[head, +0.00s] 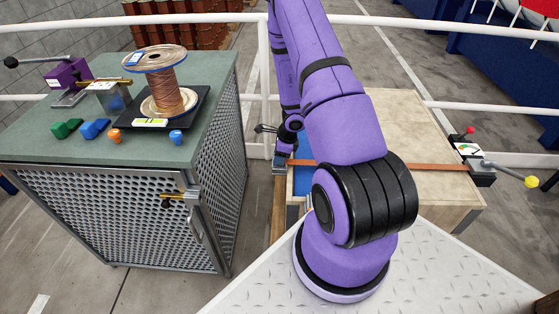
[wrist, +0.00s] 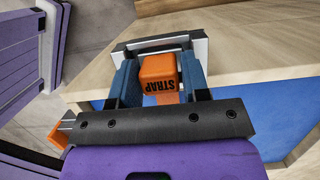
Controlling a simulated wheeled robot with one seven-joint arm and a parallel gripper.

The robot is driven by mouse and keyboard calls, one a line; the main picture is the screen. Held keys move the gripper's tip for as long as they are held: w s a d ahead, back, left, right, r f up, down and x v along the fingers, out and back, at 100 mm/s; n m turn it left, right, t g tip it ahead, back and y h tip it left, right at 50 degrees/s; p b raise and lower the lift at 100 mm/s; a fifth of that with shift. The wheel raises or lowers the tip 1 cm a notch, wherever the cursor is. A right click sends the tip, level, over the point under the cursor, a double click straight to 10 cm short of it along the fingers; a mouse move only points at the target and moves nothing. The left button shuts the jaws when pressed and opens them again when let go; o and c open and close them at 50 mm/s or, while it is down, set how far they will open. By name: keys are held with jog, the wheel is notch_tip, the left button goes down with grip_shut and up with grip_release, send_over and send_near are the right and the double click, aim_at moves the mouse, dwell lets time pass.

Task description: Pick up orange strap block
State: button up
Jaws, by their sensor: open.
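The orange strap block (wrist: 159,73) shows in the wrist view, with the word STRAP in black on it. It sits between the two fingers of my gripper (wrist: 159,82), which stand apart on either side of it. I cannot tell whether the fingers touch it. In the head view my gripper (head: 280,165) is at the left edge of the wooden bench, partly behind my arm. The orange block itself is hidden in the head view.
A wooden bench (head: 420,125) carries an orange strap (head: 425,166) across it to a clamp (head: 480,172) with a yellow knob. At left, a green-topped cabinet (head: 60,150) holds a copper spool (head: 170,85) and several small coloured pieces. A white railing (head: 264,70) runs behind.

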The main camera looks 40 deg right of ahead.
jog(key=shift+c, duration=0.2)
jog(key=c, duration=0.6)
jog(key=shift+r, duration=0.15)
